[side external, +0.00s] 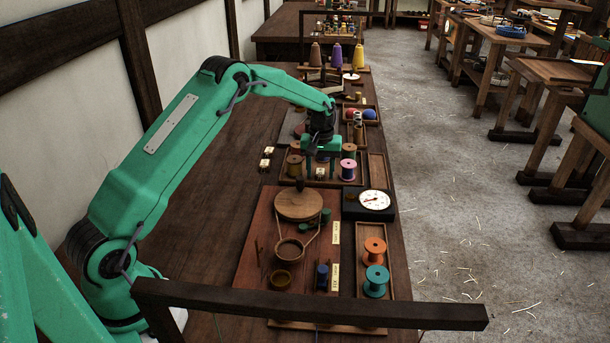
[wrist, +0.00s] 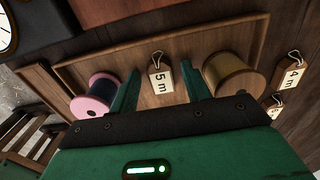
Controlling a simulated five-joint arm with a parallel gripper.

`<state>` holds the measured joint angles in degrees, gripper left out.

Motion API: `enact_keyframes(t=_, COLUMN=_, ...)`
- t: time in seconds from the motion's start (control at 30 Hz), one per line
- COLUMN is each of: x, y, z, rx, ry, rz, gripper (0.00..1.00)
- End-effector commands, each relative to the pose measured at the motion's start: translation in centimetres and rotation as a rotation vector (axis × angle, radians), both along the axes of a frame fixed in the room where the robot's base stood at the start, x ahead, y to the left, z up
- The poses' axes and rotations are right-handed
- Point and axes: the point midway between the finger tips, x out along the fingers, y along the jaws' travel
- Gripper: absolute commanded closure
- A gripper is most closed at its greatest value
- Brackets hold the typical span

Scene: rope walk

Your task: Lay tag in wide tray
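My gripper (wrist: 160,68) is open, its green fingers pointing down into a wooden tray (wrist: 205,36). A pale tag marked "5 m" (wrist: 160,80) with a looped string lies in this tray, between the fingers and with a gap on both sides. Two more tags, "4 m" (wrist: 293,75) and "6 m" (wrist: 273,108), lie outside the tray on the bench. Which tray counts as the wide one is not labelled.
A pink spool (wrist: 98,92) and a tan spool (wrist: 232,76) stand in the tray on either side of my fingers. In the side view a dial gauge (side external: 374,200) and a board with a round wooden wheel (side external: 298,205) are nearer. A dark bar (side external: 310,304) crosses the foreground.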

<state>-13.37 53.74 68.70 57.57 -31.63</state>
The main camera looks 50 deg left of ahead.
Motion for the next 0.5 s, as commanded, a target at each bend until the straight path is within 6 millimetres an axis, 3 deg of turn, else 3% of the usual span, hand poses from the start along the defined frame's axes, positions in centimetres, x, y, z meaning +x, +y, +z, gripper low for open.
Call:
enact_keyframes(t=0.27, x=0.0, y=0.0, z=0.4, rx=0.001, ry=-0.001, rz=0.000, gripper=0.52)
enact_keyframes(t=0.5, x=0.0, y=0.0, z=2.5, rx=0.001, ry=-0.002, rz=0.000, gripper=0.52)
